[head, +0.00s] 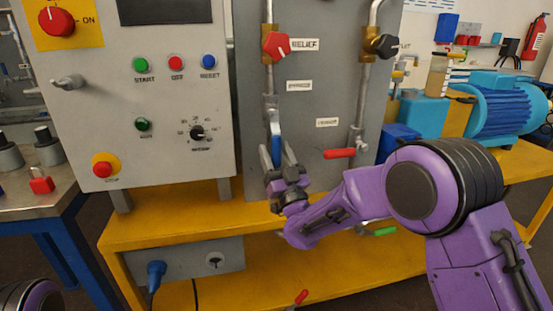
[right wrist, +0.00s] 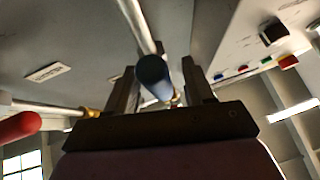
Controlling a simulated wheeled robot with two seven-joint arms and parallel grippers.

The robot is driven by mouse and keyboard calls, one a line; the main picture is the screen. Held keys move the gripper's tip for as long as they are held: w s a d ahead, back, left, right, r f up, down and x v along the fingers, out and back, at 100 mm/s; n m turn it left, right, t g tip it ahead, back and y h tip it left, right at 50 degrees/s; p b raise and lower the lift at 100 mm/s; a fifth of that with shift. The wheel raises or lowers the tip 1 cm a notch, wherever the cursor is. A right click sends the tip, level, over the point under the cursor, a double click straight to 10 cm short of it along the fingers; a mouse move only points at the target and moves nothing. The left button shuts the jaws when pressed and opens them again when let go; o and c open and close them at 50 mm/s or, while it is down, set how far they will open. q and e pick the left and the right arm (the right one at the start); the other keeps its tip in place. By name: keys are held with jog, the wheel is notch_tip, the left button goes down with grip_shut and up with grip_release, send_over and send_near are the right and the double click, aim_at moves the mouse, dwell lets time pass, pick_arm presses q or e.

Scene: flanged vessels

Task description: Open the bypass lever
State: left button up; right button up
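The blue lever (head: 276,124) hangs down along the left pipe on the grey panel, just left of a small label that seems to read BYPASS (head: 299,85). My right gripper (head: 273,153) is at the lever's lower end. In the right wrist view the blue lever (right wrist: 154,76) stands between the two fingers of the right gripper (right wrist: 162,85), with a gap on each side. The gripper is open and not closed on it. My left gripper is out of view.
A red lever (head: 340,153) sticks out to the left from the right pipe, close to my right arm. A red RELIEF knob (head: 276,45) and a black knob (head: 382,45) are above. The control cabinet (head: 150,100) stands close on the left. A yellow bench (head: 180,210) lies below.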

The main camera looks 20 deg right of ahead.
jog(key=b+v, duration=0.2)
jog(key=v, duration=0.8)
jog(key=shift+s, duration=0.15)
